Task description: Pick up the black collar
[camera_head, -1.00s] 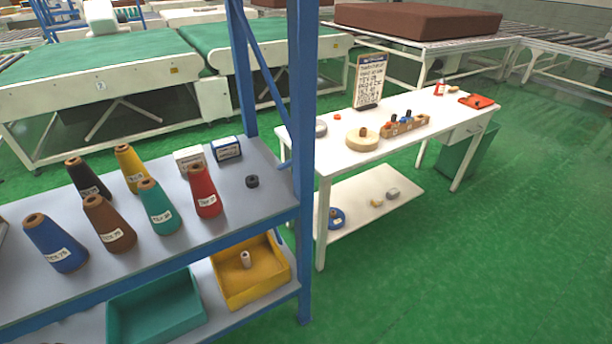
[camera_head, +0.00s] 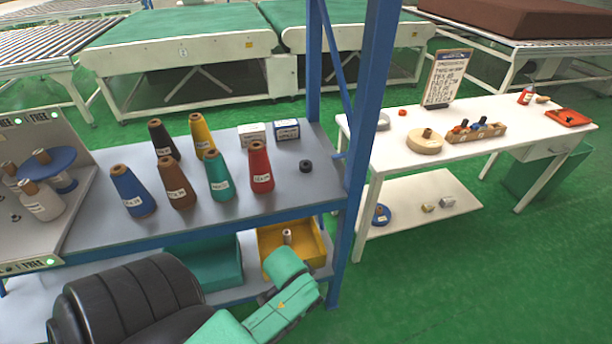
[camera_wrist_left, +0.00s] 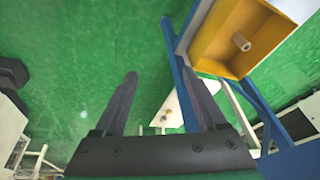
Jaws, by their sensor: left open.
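The black collar (camera_head: 306,165) is a small dark ring lying flat near the right end of the grey upper shelf (camera_head: 240,215), in front of the blue-and-white box and right of the red cone. In the left wrist view my left gripper (camera_wrist_left: 160,74) is open, with nothing between its two dark fingers. Its fingers point over green floor, with the yellow bin (camera_wrist_left: 213,48) to the upper right. The collar is not visible in that view. My left arm shows at the bottom of the head view, below the shelf front, but its fingers cannot be made out there. My right gripper is not in view.
Several yarn cones, including a red one (camera_head: 260,167), stand left of the collar. Two small boxes (camera_head: 286,130) are behind it. A blue post (camera_head: 368,130) rises to its right. A white table (camera_head: 480,150) stands beyond. The shelf front near the collar is clear.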

